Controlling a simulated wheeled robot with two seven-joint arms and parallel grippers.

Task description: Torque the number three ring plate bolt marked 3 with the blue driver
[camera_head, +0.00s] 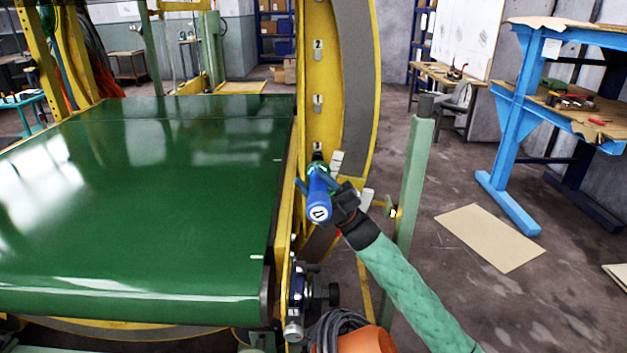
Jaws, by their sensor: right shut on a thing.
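The blue driver (319,196) is in front of the yellow ring plate (325,75), its round end facing me and its far end toward a plate position low on the ring. My right gripper (334,190) is shut on the driver from the right. White labels with bolts run up the plate; the top one (318,45) looks like a 2, with another label (318,101) below it. The lowest label (317,148), just above the driver, is too small to read. I cannot make out a 3. The driver hides its own tip, so contact with a bolt cannot be told. My left gripper is not in view.
A green conveyor belt (150,200) fills the left side, beside the ring. A blue workbench (510,150) is at the far right. Below are a dark cable coil (338,328) and an orange object (367,341).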

